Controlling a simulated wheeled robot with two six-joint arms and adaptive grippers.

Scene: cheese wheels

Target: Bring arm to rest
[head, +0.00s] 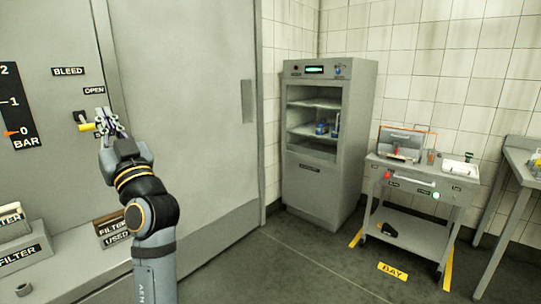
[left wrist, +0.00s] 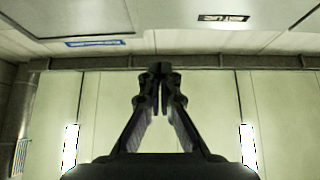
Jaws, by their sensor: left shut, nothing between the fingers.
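My left gripper (head: 110,122) is raised in front of the grey panel at the left of the head view. Its arm comes up from the bottom edge. In the left wrist view the fingertips of the left gripper (left wrist: 160,72) meet, with nothing between them. In the head view the gripper overlaps the area of a small valve with a yellow handle (head: 88,127), below the OPEN label (head: 94,90). I cannot tell whether they touch. My right gripper is not in view.
A pressure gauge (head: 12,105) and filter boxes (head: 20,242) are at the left. A grey cabinet (head: 328,180) with open shelves stands mid-right. A grey cart (head: 415,235) stands right of it, and a side table (head: 522,165) at the far right. The floor between is clear.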

